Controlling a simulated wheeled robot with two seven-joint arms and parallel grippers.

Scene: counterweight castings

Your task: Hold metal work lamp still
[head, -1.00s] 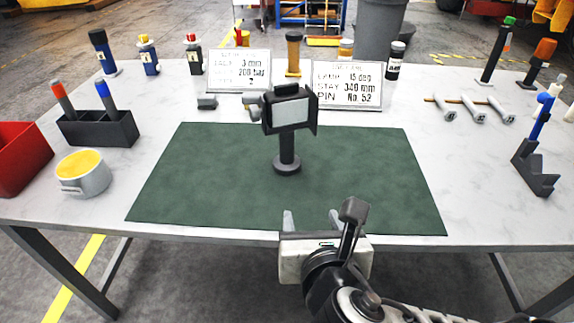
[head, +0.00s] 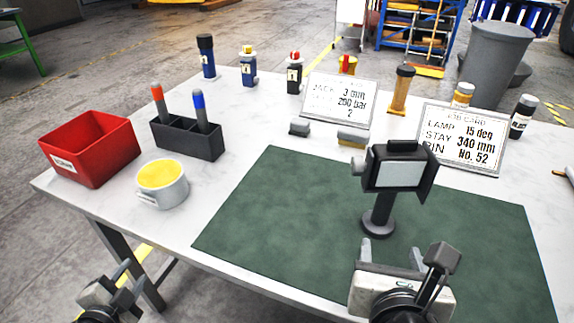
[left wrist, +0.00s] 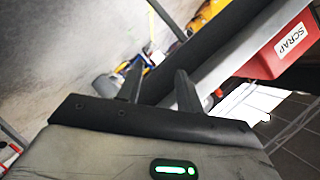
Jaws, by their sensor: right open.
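The metal work lamp (head: 397,170) stands upright on the green mat (head: 270,210). It has a dark head with a pale front panel, a short post and a round base. My right gripper (head: 391,248) is open and empty at the table's front edge, just in front of the lamp base in the picture; I see no contact. My left gripper (head: 122,280) is low at the bottom left, off the table's front edge. In the left wrist view its fingers (left wrist: 158,75) are apart with nothing between them.
A red scrap bin (head: 88,150), a black holder (head: 187,138) with two markers and a cup with yellow contents (head: 162,184) stand at the left. Two cards, a jack card (head: 338,100) and a lamp card (head: 462,140), stand behind the mat. Several bottles line the back.

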